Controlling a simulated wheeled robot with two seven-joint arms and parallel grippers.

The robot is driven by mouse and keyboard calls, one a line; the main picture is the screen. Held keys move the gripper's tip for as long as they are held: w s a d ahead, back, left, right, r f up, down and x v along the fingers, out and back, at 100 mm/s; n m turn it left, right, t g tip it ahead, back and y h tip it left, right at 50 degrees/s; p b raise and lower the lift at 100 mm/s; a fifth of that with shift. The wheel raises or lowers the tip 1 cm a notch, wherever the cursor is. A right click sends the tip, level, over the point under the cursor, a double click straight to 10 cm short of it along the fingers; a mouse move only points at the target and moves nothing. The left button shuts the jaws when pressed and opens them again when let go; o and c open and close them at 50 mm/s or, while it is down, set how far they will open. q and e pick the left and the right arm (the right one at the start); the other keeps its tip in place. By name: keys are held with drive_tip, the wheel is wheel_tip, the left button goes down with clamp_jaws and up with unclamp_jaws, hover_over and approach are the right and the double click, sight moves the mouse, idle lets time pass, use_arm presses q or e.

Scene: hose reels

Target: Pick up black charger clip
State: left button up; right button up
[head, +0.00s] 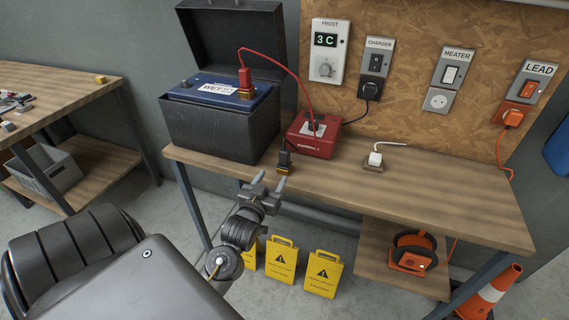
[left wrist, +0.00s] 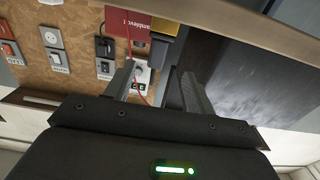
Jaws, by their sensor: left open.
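The black charger clip (head: 284,158) stands upright on a small tan holder (head: 282,170) near the front edge of the workbench, between the black battery case and the red charger (head: 312,140). In the left wrist view the dark clip (left wrist: 158,46) shows small and partly unclear beside its yellowish holder (left wrist: 165,25). My left gripper (head: 270,181) is open and empty, just in front of the bench edge. Its fingers point toward the clip and appear apart from it. In the left wrist view the gripper's spread fingers (left wrist: 155,72) frame the clip area. My right gripper is not in view.
A blue battery (head: 220,92) with a red clip (head: 245,84) sits in the open black case (head: 205,128), left of the clip. Yellow signs (head: 322,275) stand below the bench. The bench's right part is clear.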

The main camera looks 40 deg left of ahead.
sight(283, 161)
use_arm(q)
drive_tip(key=x, duration=0.4)
drive_tip(key=shift+w+a+p, duration=0.1)
drive_tip(key=shift+w+p, duration=0.2)
drive_tip(key=shift+p, duration=0.1)
drive_tip(key=shift+w+a, duration=0.15)
drive_tip(key=shift+w, duration=0.5)
drive_tip(key=p+x, duration=0.1)
drive_tip(key=x, duration=0.4)
drive_tip(key=shift+p, duration=0.3)
drive_tip(key=c, duration=1.1)
